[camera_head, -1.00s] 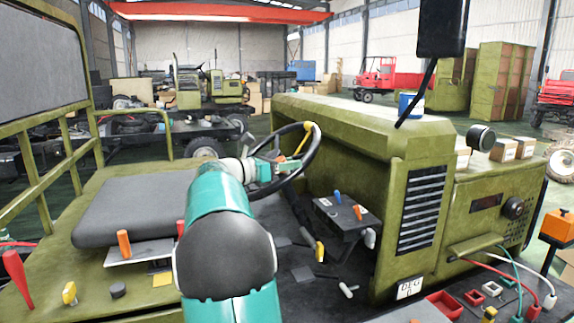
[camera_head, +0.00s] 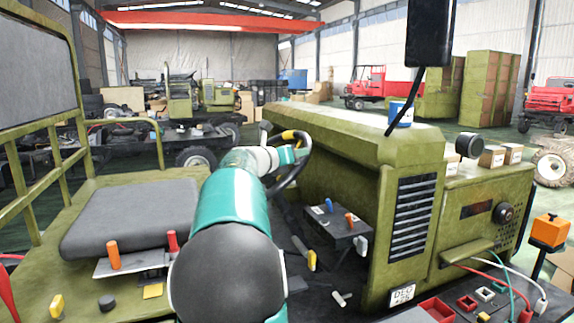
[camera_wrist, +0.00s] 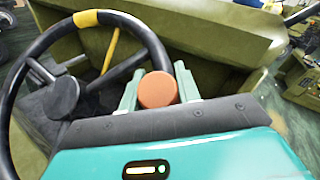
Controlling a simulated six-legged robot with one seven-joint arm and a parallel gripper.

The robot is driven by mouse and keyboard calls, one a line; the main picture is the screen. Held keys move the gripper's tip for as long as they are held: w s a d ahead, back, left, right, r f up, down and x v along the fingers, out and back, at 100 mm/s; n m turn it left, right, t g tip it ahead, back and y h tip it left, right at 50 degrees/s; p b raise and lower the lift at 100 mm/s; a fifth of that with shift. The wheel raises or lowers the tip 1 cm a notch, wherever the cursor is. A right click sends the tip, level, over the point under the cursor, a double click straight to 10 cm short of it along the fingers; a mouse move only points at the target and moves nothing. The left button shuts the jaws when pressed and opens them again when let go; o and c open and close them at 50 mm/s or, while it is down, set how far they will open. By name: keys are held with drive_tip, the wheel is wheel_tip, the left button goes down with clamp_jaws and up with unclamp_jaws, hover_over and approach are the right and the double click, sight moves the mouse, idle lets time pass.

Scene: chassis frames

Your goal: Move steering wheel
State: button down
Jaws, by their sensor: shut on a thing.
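The black steering wheel (camera_wrist: 158,47) fills the left of the wrist view, with a yellow band on its upper rim and a yellow strip along one spoke. In the head view the wheel (camera_head: 308,146) stands tilted between the grey seat and the hood, partly hidden by my arm. My gripper (camera_wrist: 158,85) has its pale green fingers closed on both sides of an orange-brown round knob (camera_wrist: 158,90) at the wheel's right rim. Whether the knob is fixed to the rim is hidden. In the head view my gripper (camera_head: 292,154) is at the wheel, its fingertips unclear.
The grey seat (camera_head: 135,217) is left of my arm. A lever box (camera_head: 338,220) with blue and orange knobs is right of the wheel. The green hood (camera_head: 350,130) rises behind it. A black mirror (camera_head: 430,35) hangs at upper right.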

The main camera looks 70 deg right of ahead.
sight(306, 144)
drive_tip(key=shift+s+d+r+n+t, duration=0.1)
drive_tip(key=shift+d+r+n+t, duration=0.25)
drive_tip(key=shift+d+n+t, duration=0.25)
drive_tip(key=shift+d+r+n+t, duration=0.4)
drive_tip(key=shift+d+n, duration=0.15)
drive_tip(key=shift+d, duration=0.1)
drive_tip(key=shift+s+d+r+n+t, duration=0.1)
drive_tip(key=shift+d+r+n+t, duration=0.2)
drive_tip(key=shift+d+n+t, duration=0.3)
drive_tip(key=shift+w, duration=0.1)
drive_tip(key=c, duration=1)
unclamp_jaws()
drive_tip(key=a, duration=0.4)
drive_tip(key=a+r, duration=0.1)
drive_tip(key=a, duration=0.4)
drive_tip(key=w+a+r, duration=0.1)
drive_tip(key=a, duration=0.3)
drive_tip(key=shift+a+r, duration=0.1)
drive_tip(key=shift+a, duration=0.15)
